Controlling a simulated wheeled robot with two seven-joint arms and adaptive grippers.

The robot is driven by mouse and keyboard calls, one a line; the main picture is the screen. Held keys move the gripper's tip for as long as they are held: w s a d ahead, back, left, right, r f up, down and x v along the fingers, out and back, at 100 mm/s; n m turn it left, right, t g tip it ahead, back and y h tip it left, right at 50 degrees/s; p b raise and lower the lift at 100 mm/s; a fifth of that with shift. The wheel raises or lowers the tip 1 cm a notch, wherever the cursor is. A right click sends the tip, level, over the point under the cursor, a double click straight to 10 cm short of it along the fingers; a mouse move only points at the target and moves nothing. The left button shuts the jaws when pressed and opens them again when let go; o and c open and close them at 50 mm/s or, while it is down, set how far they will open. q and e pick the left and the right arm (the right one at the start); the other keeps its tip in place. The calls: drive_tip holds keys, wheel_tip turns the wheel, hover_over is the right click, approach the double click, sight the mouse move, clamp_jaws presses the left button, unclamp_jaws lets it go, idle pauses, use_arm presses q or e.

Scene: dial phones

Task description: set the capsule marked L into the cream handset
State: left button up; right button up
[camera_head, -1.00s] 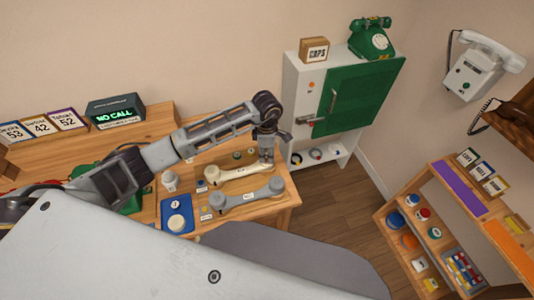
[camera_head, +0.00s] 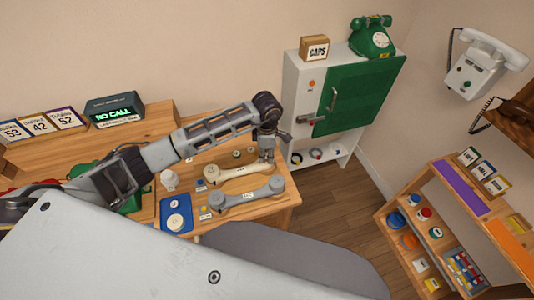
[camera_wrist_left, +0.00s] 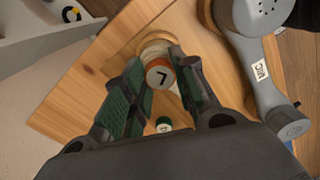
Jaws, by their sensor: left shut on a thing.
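The cream handset (camera_head: 228,175) lies on the wooden table, behind the grey handset (camera_head: 246,198). My left gripper (camera_head: 267,158) points down at the cream handset's right end. In the left wrist view, my left gripper (camera_wrist_left: 164,82) has its green-padded fingers shut on the capsule marked L (camera_wrist_left: 159,76), a round piece with an orange rim. A cream round edge (camera_wrist_left: 155,46) shows just beyond the capsule; I cannot tell whether they touch. The grey handset also shows in the left wrist view (camera_wrist_left: 250,60), to the right, with a MIC label. My right gripper is not in view.
A blue tray (camera_head: 164,222) with round pale parts and a white cup (camera_head: 169,180) stand left of the handsets. A small green-edged cap (camera_wrist_left: 163,124) lies on the table near my fingers. A white cabinet (camera_head: 293,90) with a green door stands behind the table's right end.

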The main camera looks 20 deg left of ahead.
use_arm(q)
drive_tip(key=o, duration=1)
wheel_tip(320, 180, up, 12)
idle(0.6)
drive_tip(key=shift+f, duration=0.1)
idle(0.9)
